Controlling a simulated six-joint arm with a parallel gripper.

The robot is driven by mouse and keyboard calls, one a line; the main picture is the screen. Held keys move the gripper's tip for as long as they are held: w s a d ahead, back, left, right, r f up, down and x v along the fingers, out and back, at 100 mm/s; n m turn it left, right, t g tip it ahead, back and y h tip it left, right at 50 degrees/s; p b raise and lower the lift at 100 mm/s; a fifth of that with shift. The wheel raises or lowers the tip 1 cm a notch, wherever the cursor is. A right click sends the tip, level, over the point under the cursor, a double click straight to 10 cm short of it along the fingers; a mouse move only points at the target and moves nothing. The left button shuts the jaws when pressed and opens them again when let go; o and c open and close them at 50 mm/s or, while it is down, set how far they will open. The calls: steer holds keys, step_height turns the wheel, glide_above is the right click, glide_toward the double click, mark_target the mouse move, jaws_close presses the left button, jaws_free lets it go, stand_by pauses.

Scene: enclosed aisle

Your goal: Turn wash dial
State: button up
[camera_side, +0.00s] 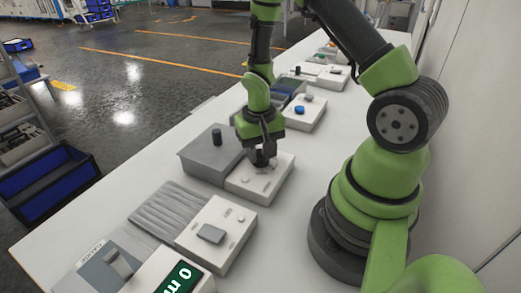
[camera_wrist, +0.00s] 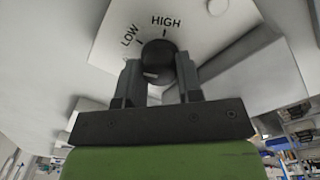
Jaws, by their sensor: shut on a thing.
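A dark round dial (camera_wrist: 158,60) shows in the wrist view on a pale panel (camera_wrist: 215,22). The words LOW and HIGH and short tick marks are printed beside it. My gripper (camera_wrist: 160,75) has one finger on each side of the dial and is shut on it. In the side view my gripper (camera_side: 262,162) points down onto a white box (camera_side: 275,180) in the middle of the bench. There the dial is mostly hidden by the fingers. I cannot tell exactly which mark the dial points to.
A grey box with a black knob (camera_side: 216,137) stands just left of my gripper. Behind is a white box with a blue knob (camera_side: 299,110). In front are a box with a grey rocker (camera_side: 211,234) and a green display (camera_side: 178,279). Bare bench (camera_side: 110,215) lies at left.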

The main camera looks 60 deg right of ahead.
mark_target(260, 153)
steer(key=n, duration=0.3)
steer(key=shift+n, duration=2.2)
steer(key=o, duration=0.9)
step_height(260, 153, up, 10)
steer(key=shift+a+f, duration=0.1)
steer(key=shift+a, duration=0.05)
